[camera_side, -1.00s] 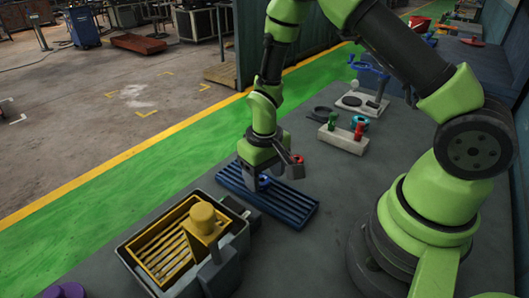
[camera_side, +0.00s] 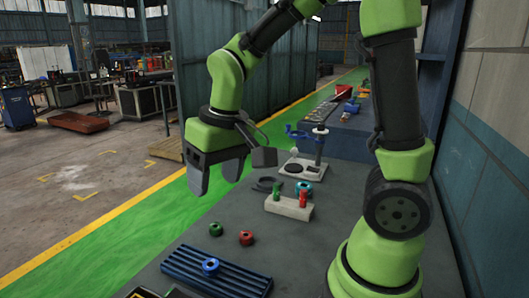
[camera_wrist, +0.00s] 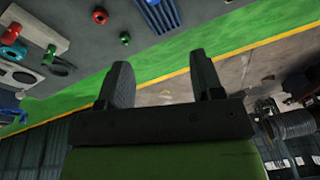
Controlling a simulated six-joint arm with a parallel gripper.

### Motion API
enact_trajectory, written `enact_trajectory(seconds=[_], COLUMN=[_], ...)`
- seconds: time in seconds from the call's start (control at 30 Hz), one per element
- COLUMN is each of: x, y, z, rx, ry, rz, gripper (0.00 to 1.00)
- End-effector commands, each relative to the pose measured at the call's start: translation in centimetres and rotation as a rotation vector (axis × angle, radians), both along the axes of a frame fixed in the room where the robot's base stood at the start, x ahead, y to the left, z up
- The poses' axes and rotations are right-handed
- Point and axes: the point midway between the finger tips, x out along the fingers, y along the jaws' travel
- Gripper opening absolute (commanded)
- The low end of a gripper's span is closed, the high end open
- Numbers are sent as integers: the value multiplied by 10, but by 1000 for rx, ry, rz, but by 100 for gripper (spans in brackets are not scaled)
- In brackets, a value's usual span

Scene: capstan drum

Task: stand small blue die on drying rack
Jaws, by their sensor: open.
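The small blue die (camera_side: 210,266), a short ring with a hole, rests on the slats of the blue drying rack (camera_side: 228,278). Its hole shows from above; I cannot tell whether its edge sits in a slot. The rack lies at the front of the grey table, and part of it shows at the top of the wrist view (camera_wrist: 160,14). My gripper (camera_side: 216,176) is open and empty, high above the table and well clear of the rack and die. Its two separated fingers also show in the wrist view (camera_wrist: 161,68).
A green ring (camera_side: 215,229) and a red ring (camera_side: 246,238) lie on the table behind the rack. A pale block (camera_side: 289,207) with green and red pieces stands farther back, near a teal ring (camera_side: 304,188) and a white-based stand (camera_side: 303,168). Table around the rings is clear.

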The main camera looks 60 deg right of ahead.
Motion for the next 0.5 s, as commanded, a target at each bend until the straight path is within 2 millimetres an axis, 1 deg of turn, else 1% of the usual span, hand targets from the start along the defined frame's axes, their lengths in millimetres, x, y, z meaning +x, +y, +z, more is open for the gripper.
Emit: enact_trajectory(seconds=[0.03, 0.1, 0.2, 0.3, 0.4, 0.5], x=[-12, -29, -55, -79, -97, -108], y=[1, 4, 7, 11, 13, 15], z=[18, 37, 58, 71, 77, 80], rx=[15, 38, 72, 106, 132, 150], ry=[-58, -123, -215, -293, -357, -397], rz=[-13, -31, -52, -67, -76, -82], gripper=[61, 61, 61, 61, 61, 61])
